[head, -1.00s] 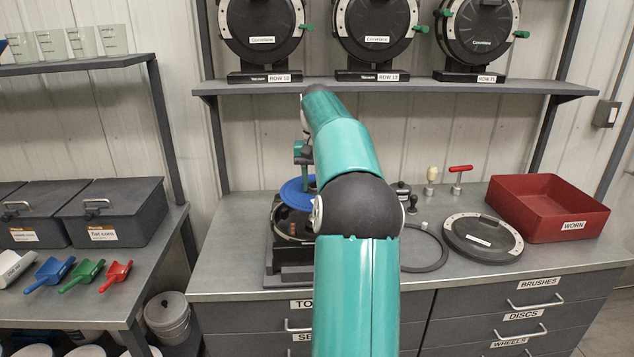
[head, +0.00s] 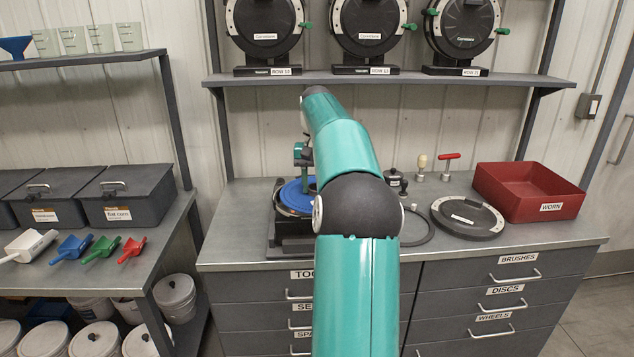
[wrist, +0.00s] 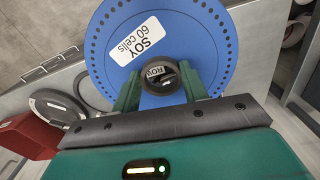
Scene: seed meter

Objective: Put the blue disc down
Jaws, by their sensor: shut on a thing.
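The blue disc (wrist: 205,50) fills the upper middle of the wrist view, with a ring of small holes and a white label reading "SOY 60 cells". My gripper (wrist: 160,88) has its two green fingers shut on the disc's middle, around a dark round hub. In the head view the disc (head: 292,196) is partly hidden behind my arm. It appears over the open meter housing (head: 285,226) on the bench. I cannot tell whether the disc touches the housing.
On the bench (head: 240,200) right of my arm are a dark ring (head: 420,240), a round black cover (head: 467,216), a red-handled tool (head: 449,163) and a red bin (head: 530,192) labelled WORN. Scoops (head: 72,247) lie on the left table. Several meters stand on the shelf above.

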